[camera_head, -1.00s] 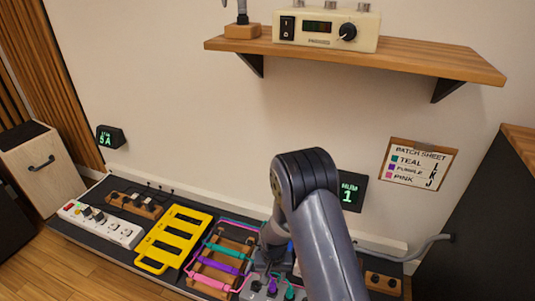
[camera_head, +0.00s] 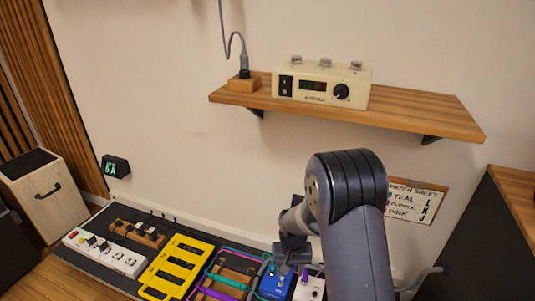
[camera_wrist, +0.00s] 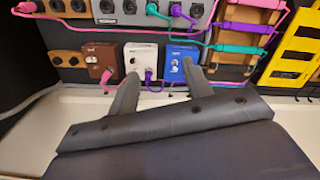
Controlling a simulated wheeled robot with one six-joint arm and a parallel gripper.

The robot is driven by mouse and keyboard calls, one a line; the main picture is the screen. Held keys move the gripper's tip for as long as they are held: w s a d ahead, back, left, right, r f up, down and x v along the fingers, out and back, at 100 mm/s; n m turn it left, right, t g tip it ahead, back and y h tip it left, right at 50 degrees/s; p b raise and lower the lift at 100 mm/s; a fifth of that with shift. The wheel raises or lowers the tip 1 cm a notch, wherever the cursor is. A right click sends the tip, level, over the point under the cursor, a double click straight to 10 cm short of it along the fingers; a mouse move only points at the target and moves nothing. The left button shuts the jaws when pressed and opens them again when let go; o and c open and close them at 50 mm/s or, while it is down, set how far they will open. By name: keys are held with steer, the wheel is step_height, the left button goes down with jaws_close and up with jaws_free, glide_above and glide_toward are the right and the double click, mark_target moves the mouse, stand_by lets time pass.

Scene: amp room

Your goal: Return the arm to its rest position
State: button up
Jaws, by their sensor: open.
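My arm rises from the lower right of the head view, and its large elbow hides part of the wall and bench. My gripper (camera_wrist: 155,85) shows in the wrist view with two dark fingers spread apart and nothing between them. In the wrist view the fingers overlap the white pedal (camera_wrist: 141,62) and the blue pedal (camera_wrist: 182,62); whether they touch is unclear. The blue pedal also shows in the head view (camera_head: 275,285), just below the arm's end. A brown pedal (camera_wrist: 103,60) stands beside the white one.
A wooden shelf (camera_head: 420,112) carries a cream control unit (camera_head: 322,85) and a small wooden block with a plugged cable. On the bench are a yellow rack (camera_head: 176,265), a white power strip (camera_head: 100,257) and coloured patch cables. A patch sheet (camera_head: 416,203) hangs at right.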

step_height(320, 180, up, 8)
steer(key=d+p, duration=0.2)
steer(key=d, duration=0.1)
steer(key=shift+w+p, duration=0.25)
steer(key=shift+p, duration=0.05)
steer(key=shift+f, duration=0.1)
